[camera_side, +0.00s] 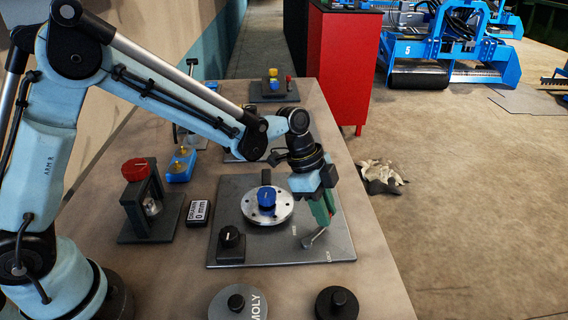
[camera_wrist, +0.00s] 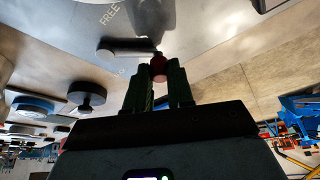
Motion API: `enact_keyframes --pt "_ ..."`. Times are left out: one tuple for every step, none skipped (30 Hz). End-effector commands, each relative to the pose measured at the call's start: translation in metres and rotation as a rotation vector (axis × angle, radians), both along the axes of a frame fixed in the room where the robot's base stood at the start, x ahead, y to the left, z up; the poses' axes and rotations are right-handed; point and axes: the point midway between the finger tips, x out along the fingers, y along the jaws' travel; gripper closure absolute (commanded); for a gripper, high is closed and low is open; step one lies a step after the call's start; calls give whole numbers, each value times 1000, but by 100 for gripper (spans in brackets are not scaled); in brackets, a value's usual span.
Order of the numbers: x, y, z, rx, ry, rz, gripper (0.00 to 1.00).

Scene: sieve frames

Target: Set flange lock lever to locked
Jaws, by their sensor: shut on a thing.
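The flange lock lever (camera_side: 314,237) is a short grey bar on the right part of the grey plate (camera_side: 230,203). In the side view it runs from its pivot up and right to my gripper (camera_side: 326,222). In the wrist view the lever (camera_wrist: 124,49) ends in a red knob (camera_wrist: 158,68) between the green fingers of my gripper (camera_wrist: 159,80), which is shut on it. FREE is printed left of the lever and LOCK below and right of it. A round silver flange (camera_side: 281,214) with a blue knob (camera_side: 267,196) sits left of my gripper.
A black knob (camera_side: 231,237) stands at the plate's front left. A small gauge box (camera_side: 198,213) and a stand with a red knob (camera_side: 135,170) are further left. Two round lidded things, one marked MOLY (camera_side: 257,306), stand in front. The table edge is close on the right.

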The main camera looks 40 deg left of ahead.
Motion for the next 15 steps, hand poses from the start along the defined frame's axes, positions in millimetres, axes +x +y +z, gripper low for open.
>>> enact_keyframes --pt "1 -4 0 -1 0 -44 100" --pt "1 -5 0 -1 0 -73 100" --pt "1 -8 0 -1 0 -111 100" --pt "1 -9 0 -2 -1 -139 100" --pt "1 -11 0 -2 -1 -168 100" --pt "0 -13 0 -2 0 -206 100" --pt "0 -15 0 -2 -1 -234 100" --pt "0 -17 0 -2 0 -261 100" --pt "-1 -19 0 -1 0 -298 100" --pt "-1 -21 0 -1 -1 -325 100" --pt "-1 -22 0 -1 -1 -352 100" --pt "-2 -24 0 -1 -1 -385 100" --pt "-3 -25 0 -1 -1 -409 100" --pt "-3 -27 0 -1 -1 -433 100" --pt "-4 -28 0 -1 -1 -463 100"
